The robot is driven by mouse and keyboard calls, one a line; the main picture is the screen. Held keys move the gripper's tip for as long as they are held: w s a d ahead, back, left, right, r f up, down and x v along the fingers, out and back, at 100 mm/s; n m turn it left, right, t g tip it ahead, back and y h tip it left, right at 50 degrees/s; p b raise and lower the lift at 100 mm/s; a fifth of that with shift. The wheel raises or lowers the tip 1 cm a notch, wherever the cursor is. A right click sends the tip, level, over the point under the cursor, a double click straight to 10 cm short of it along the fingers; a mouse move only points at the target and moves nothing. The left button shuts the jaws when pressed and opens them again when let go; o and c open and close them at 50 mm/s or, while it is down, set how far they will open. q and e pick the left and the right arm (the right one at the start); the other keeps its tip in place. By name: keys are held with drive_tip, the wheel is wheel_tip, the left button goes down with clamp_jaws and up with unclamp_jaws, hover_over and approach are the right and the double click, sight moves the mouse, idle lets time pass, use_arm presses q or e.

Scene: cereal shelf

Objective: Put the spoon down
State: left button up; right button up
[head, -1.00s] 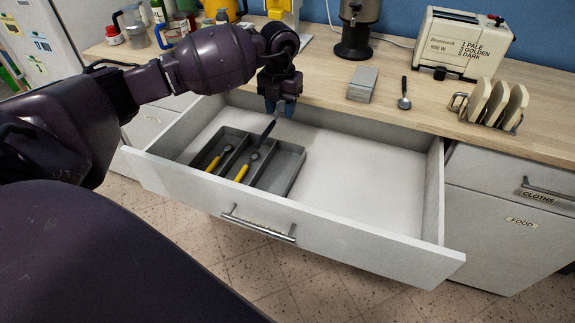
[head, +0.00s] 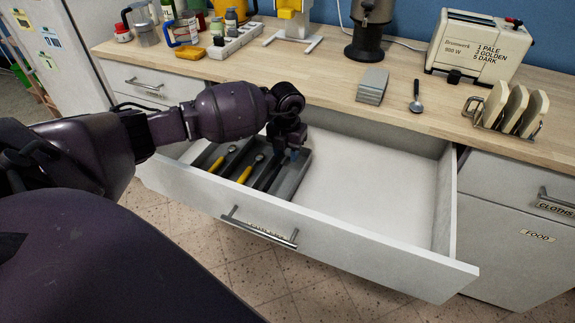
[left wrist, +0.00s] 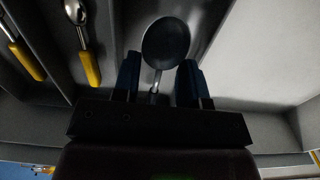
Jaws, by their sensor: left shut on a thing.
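My left gripper (head: 285,154) is low inside the open drawer, at the right part of the grey cutlery tray (head: 290,182). It is shut on a dark spoon (left wrist: 166,42). In the left wrist view the spoon's bowl sticks out beyond the blue fingertips (left wrist: 160,72), over the tray's right compartment. In the head view the spoon's dark shape (head: 267,173) shows at that compartment, partly hidden by the gripper. I cannot tell whether it touches the tray floor. My right gripper is not in view.
Yellow-handled utensils (head: 243,174) lie in the tray's other compartments. The drawer floor (head: 370,190) right of the tray is bare. On the counter are another spoon (head: 416,97), a grey block (head: 372,86), a toast rack (head: 505,110) and a toaster (head: 478,48).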

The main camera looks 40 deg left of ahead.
sight(287, 172)
use_arm(q)
wheel_tip(287, 172, down, 5)
drive_tip(key=shift+s+f+b, duration=0.1)
drive_tip(key=shift+f+b, duration=0.05)
drive_tip(key=shift+b, duration=0.4)
drive_tip(key=shift+f, duration=0.15)
drive_tip(key=o, duration=0.8)
drive_tip(key=shift+o, duration=0.5)
wheel_tip(287, 172, up, 12)
drive_tip(key=shift+f+p, duration=0.25)
drive_tip(key=shift+p, duration=0.9)
drive_tip(key=shift+r, duration=0.4)
